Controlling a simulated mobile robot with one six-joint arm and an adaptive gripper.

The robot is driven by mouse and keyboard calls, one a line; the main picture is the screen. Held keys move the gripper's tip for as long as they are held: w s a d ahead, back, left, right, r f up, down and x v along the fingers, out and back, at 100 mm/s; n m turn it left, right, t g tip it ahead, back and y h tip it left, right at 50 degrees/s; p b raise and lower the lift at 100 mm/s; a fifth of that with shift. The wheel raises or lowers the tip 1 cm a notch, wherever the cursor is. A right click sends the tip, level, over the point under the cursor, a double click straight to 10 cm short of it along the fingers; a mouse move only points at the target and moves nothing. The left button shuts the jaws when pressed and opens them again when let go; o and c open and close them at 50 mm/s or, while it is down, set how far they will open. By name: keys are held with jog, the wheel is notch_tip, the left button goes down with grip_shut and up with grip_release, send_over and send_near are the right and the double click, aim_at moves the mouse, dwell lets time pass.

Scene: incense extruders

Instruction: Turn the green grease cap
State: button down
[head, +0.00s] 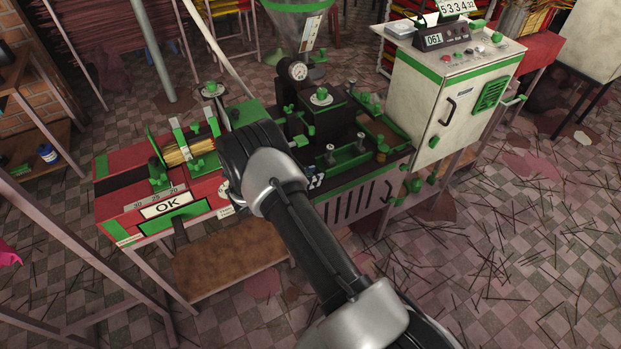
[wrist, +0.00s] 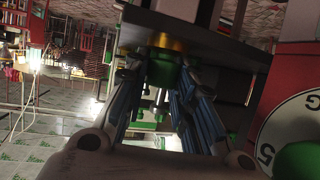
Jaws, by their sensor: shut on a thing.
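The green grease cap (wrist: 162,68) shows in the wrist view under a brass-coloured collar, below the dark underside of the machine. The two ribbed fingers of my gripper (wrist: 160,80) stand on either side of the cap and are shut on it. In the head view my wrist hides the fingers and this cap, at the front side of the red and green extruder machine (head: 118,202).
A white dial with numbers (wrist: 290,130) and a green knob (wrist: 298,160) are close at right in the wrist view. A cream cabinet (head: 425,90) stands right of the machine. Below is a wooden shelf (head: 225,265). Thin sticks litter the tiled floor (head: 500,250).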

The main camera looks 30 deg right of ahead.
jog(key=shift+r+m+g, duration=0.1)
jog(key=shift+m+g, duration=0.4)
jog(key=shift+g, duration=0.1)
jog(key=c, duration=1.3)
grip_release()
jog(key=v, duration=1.2)
jog(key=shift+f, duration=0.25)
